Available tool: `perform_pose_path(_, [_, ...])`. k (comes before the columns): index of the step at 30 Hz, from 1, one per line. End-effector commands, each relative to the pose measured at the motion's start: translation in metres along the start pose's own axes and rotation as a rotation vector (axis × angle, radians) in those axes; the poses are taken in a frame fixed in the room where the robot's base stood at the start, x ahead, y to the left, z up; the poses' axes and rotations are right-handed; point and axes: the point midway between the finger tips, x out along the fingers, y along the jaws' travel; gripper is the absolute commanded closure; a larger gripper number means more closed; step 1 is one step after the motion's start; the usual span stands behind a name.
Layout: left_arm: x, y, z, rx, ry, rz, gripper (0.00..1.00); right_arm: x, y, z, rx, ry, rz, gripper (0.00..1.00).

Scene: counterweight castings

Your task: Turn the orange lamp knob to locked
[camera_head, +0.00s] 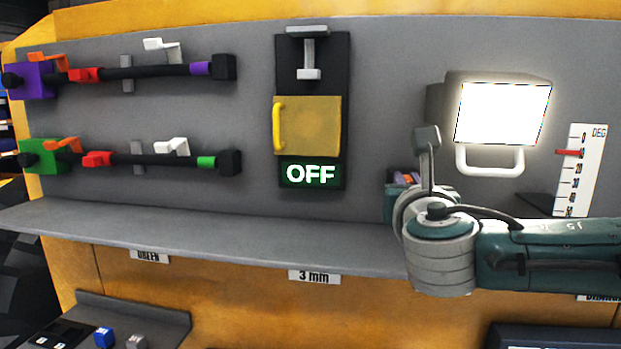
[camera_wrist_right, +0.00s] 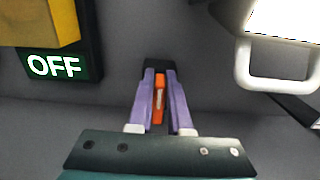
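The orange lamp knob (camera_wrist_right: 158,98) is a narrow upright bar with a pale mark on its face, in front of a dark base (camera_wrist_right: 156,64) in the right wrist view. The purple fingers of my right gripper (camera_wrist_right: 159,88) lie on either side of it and look closed on it. In the head view my right gripper (camera_head: 402,179) is at the panel, left of and below the lit lamp (camera_head: 503,112), and mostly hidden by my wrist. The knob's position markings cannot be read. My left gripper is not in view.
A yellow cover (camera_head: 307,126) sits above a green OFF sign (camera_head: 310,174) left of my right gripper. The lamp's white handle (camera_head: 490,172) hangs close to my right arm. A grey ledge (camera_head: 200,238) runs below; its left part is bare.

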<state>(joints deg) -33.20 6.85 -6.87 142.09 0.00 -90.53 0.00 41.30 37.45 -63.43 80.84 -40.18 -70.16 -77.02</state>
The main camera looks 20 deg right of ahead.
Motion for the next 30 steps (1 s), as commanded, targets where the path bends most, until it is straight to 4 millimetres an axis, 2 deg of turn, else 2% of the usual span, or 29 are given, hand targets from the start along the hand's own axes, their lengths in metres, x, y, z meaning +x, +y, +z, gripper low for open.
perform_pose_path(19, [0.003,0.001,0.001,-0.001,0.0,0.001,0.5,-0.001,-0.001,-0.004,0.024,0.008,0.0,1.0])
perform_pose_path(30, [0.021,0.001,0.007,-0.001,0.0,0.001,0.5,-0.001,-0.006,-0.008,0.253,0.008,-0.001,1.0])
